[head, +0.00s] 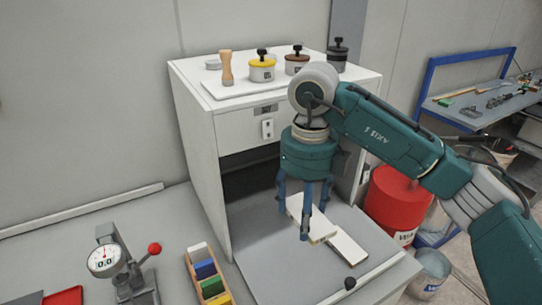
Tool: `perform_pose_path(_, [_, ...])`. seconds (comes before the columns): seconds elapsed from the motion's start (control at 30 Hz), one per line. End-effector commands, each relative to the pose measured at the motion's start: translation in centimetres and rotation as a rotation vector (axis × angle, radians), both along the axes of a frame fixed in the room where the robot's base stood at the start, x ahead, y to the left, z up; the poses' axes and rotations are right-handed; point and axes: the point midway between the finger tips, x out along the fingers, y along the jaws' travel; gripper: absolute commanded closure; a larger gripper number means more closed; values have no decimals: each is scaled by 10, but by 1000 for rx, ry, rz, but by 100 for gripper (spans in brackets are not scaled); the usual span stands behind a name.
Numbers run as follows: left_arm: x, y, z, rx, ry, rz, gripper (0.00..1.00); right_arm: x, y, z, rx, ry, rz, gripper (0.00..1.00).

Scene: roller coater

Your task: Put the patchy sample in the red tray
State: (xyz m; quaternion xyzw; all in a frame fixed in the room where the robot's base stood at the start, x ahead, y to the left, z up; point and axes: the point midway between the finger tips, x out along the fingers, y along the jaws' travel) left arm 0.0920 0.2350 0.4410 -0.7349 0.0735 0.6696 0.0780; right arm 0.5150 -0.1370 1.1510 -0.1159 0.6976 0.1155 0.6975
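The red tray (64,297) shows only in part at the bottom left corner. Two pale flat panels lie at the white cabinet's opening: one (322,232) partly behind my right gripper's fingers, the other (347,248) beside it to the right. I cannot tell from here which one is patchy. My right gripper (304,220) points down over the left panel, its fingers spread apart. The fingers partly hide that panel, and whether they touch it is unclear. My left gripper is not in view.
The white cabinet (196,140) carries several lidded pots, one yellow (262,70), on top. A dial gauge (105,260) with a red knob and a wooden rack of coloured blocks (207,275) stand on the left bench. A red drum (398,200) stands right of the cabinet.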

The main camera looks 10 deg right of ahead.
Motion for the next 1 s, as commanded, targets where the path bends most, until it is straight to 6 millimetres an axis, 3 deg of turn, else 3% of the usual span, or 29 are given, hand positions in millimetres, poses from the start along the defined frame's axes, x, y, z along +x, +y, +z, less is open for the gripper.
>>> perform_pose_path(0.13, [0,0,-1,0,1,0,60,-2,-2,-2,-1,-1,58,61])
perform_pose_path(0.27, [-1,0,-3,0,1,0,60,-8,-7,-10,-4,-7,240,61])
perform_pose_path(1.0, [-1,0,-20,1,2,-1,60,-84,-40,-73,-25,-8,1950,61])
